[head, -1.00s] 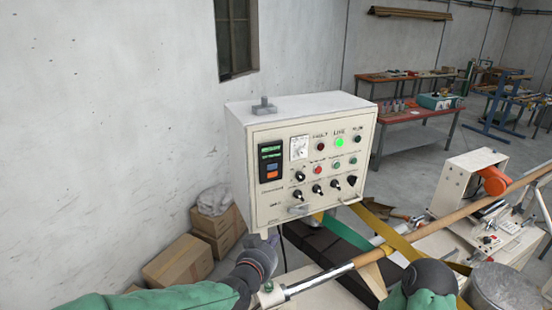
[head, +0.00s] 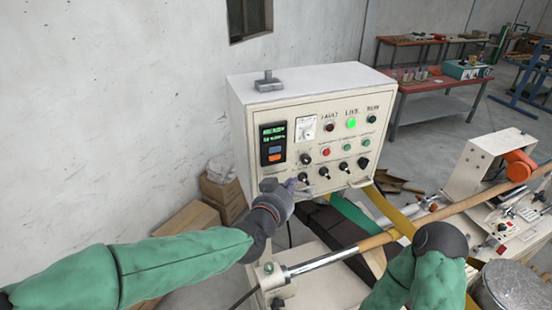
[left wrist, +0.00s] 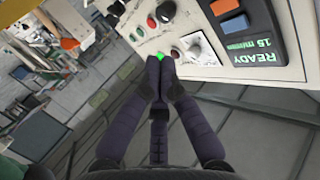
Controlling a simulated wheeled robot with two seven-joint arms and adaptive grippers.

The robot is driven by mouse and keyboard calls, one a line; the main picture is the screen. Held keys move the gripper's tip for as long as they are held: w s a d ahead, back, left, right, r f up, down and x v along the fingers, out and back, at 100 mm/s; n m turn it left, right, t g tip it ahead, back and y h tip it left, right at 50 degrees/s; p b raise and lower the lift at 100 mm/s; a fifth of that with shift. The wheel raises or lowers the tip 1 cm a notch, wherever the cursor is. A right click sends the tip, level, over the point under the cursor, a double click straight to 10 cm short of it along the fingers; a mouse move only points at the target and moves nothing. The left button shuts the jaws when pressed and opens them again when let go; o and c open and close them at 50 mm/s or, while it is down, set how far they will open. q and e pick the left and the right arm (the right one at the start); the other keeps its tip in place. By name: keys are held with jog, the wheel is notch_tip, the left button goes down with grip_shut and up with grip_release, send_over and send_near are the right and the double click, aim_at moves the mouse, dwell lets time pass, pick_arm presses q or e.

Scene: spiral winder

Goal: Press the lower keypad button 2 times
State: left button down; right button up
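The control box (head: 232,130) has a keypad (head: 273,141) at the left of its front face. The keypad has a lit green display, a blue upper button (head: 274,149) and an orange lower button (head: 274,157). In the left wrist view the keypad appears upside down, with the blue button (left wrist: 236,24) and the orange button (left wrist: 224,6) near the top edge. My left gripper (head: 289,184) is below the keypad, near the box's lower edge. Its fingertips (left wrist: 160,62) are together and empty, apart from both buttons. My right gripper (head: 438,238) is low at right, its fingers hidden.
Several knobs and lamps (head: 351,123) cover the rest of the panel. A long roller (head: 390,235) runs across the machine in front of the box. Cardboard boxes (head: 185,228) stand by the wall at left. Workbenches (head: 430,88) are farther back.

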aim_at(280, 158)
pick_arm(q)
jog(key=w+a+b, duration=0.3)
jog(key=w+b, duration=0.1)
jog(key=w, duration=0.3)
jog(key=shift+w+a+b, duration=0.15)
jog(key=shift+w+b, duration=0.15)
jog(key=shift+w, duration=0.15)
dwell(1.3)
jog(key=shift+w+a, duration=0.15)
jog(key=shift+w, duration=0.05)
jog(key=shift+w+a+b, duration=0.15)
jog(key=shift+w+b, duration=0.2)
dwell(0.8)
jog(key=shift+s+r, duration=0.1)
jog(key=shift+s, duration=0.05)
dwell(0.3)
jog(key=shift+s+d+p, duration=0.3)
jog(key=shift+s+p, duration=0.3)
